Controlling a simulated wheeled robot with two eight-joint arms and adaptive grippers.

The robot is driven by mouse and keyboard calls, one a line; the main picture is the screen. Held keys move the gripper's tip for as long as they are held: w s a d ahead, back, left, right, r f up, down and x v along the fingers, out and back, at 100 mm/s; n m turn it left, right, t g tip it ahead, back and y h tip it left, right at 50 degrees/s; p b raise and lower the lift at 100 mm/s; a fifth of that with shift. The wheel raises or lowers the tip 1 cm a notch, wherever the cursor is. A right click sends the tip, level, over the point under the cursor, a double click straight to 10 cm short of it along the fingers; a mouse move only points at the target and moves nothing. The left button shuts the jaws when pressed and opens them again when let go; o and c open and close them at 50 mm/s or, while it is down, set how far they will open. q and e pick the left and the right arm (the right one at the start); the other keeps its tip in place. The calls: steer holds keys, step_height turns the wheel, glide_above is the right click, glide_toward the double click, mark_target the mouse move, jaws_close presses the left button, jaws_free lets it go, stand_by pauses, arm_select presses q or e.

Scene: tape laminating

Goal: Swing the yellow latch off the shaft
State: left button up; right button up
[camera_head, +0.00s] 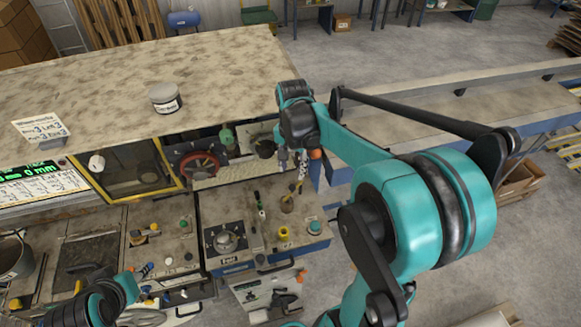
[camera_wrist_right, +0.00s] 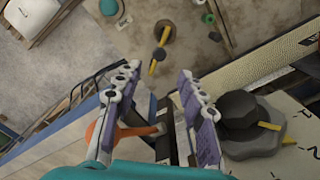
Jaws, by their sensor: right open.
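My right gripper (camera_head: 298,168) points down over the right end of the machine. In the right wrist view my right gripper (camera_wrist_right: 162,82) has its fingers spread apart, with nothing clamped between the tips. A grey metal rod with an orange knob (camera_wrist_right: 101,131) lies behind the fingers, the knob partly covered by the left finger. A dark stepped knob (camera_wrist_right: 243,118) with a yellow strip stands just right of the right finger. I cannot tell for certain which yellow part is the latch, or whether it touches the shaft.
The machine's flat top (camera_head: 150,70) carries a grey tin (camera_head: 165,97). A red handwheel (camera_head: 198,168) sits left of my right gripper. The control panel below has several knobs and a yellow button (camera_head: 284,232).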

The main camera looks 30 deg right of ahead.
mark_target(292, 186)
step_height(292, 186, down, 8)
steer(key=shift+s+r, duration=0.1)
steer(key=shift+r, duration=0.1)
jaws_close()
